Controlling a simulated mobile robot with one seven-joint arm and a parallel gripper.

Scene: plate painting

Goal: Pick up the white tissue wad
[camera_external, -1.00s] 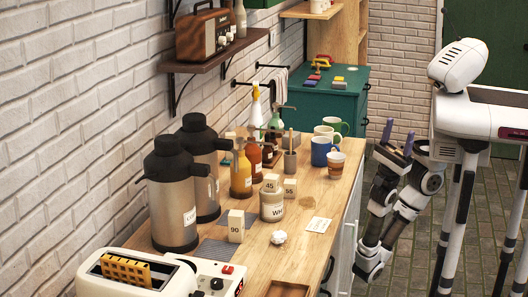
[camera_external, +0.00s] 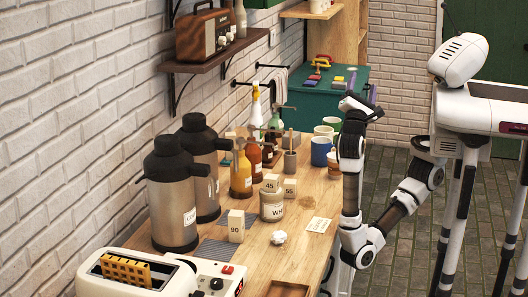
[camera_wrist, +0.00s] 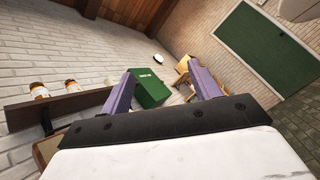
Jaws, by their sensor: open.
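The white tissue wad (camera_external: 278,237) lies crumpled on the wooden counter (camera_external: 262,252), in front of the labelled jar and left of a small white card. My gripper (camera_external: 366,99) is raised above the counter's right edge, toward the far end, well away from the wad and higher than it. In the wrist view my gripper (camera_wrist: 164,86) shows two purple fingers spread apart with nothing between them. That view faces the wall and shelf, and the wad is not in it.
A jar (camera_external: 272,206), number blocks (camera_external: 236,226) and a toaster (camera_external: 150,283) stand around the wad. Two large flasks (camera_external: 171,200) are at the left. Mugs (camera_external: 320,150) stand near my forearm. The counter around the wad is mostly clear.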

